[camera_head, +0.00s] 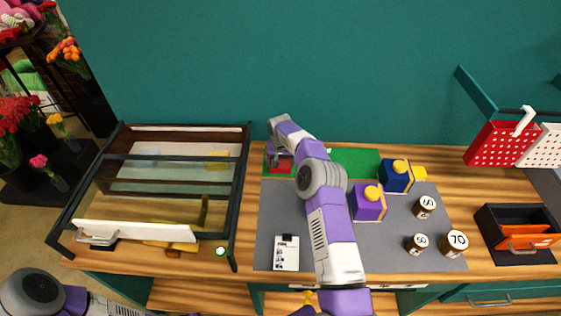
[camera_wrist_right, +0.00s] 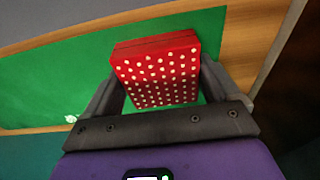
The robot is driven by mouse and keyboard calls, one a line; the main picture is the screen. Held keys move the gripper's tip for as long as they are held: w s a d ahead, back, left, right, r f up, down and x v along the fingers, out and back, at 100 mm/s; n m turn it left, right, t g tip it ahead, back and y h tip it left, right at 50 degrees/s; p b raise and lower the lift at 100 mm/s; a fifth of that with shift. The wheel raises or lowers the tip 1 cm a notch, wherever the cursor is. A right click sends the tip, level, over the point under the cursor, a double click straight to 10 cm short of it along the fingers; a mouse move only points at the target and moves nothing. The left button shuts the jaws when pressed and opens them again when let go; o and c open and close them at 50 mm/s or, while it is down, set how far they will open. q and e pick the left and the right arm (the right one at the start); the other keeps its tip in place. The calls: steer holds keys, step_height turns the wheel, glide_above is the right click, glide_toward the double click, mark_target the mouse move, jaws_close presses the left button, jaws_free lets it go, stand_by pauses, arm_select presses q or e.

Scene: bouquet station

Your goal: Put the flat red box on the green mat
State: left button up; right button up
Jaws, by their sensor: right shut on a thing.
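The flat red box (camera_wrist_right: 158,72) with white dots sits between the fingers of my right gripper (camera_wrist_right: 160,98) in the wrist view. The green mat (camera_wrist_right: 60,75) spreads behind and beside it there. In the head view my right gripper (camera_head: 280,155) is shut on the red box (camera_head: 284,167) at the left end of the long green mat (camera_head: 356,162). My arm hides part of the mat. I cannot tell whether the box touches the mat. My left arm enters at the lower left, and its gripper is out of view.
A glass-lidded case (camera_head: 160,176) stands close left of the mat. Blue (camera_head: 396,176) and purple (camera_head: 367,203) boxes, several round weights (camera_head: 424,206) and a white card (camera_head: 287,253) are on the grey mat (camera_head: 275,222). A black drawer box (camera_head: 497,220) is at right.

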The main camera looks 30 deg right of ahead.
mark_target(280, 165)
steer(key=o, duration=0.9)
steer(key=shift+c, duration=0.2)
step_height(280, 165, up, 12)
steer(key=s, duration=0.1)
steer(key=shift+s+a, duration=0.3)
steer(key=shift+a, duration=0.15)
